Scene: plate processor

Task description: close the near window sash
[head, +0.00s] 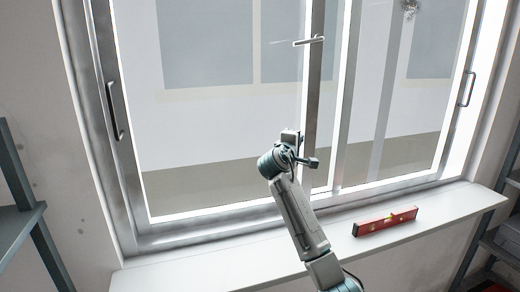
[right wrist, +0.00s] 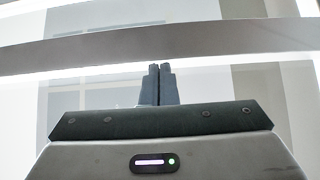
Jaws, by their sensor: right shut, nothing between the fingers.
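The sliding window fills the head view. A grey upright sash stile (head: 315,90) stands near its middle, with a short bar-like fitting (head: 308,40) high on it. A pull handle (head: 115,112) is on the left upright and another handle (head: 467,88) on the right one. My right gripper (head: 300,150) is in front of the glass beside the lower part of the middle stile. Contact cannot be told. In the right wrist view its fingers (right wrist: 159,70) are together and empty, just below a grey bar (right wrist: 160,47) crossing the picture. My left gripper is out of view.
A red spirit level (head: 385,221) lies on the white sill (head: 215,262), right of my right arm. A grey shelf (head: 18,225) stands at the left and another shelf (head: 505,240) at the right edge. The sill's left part is bare.

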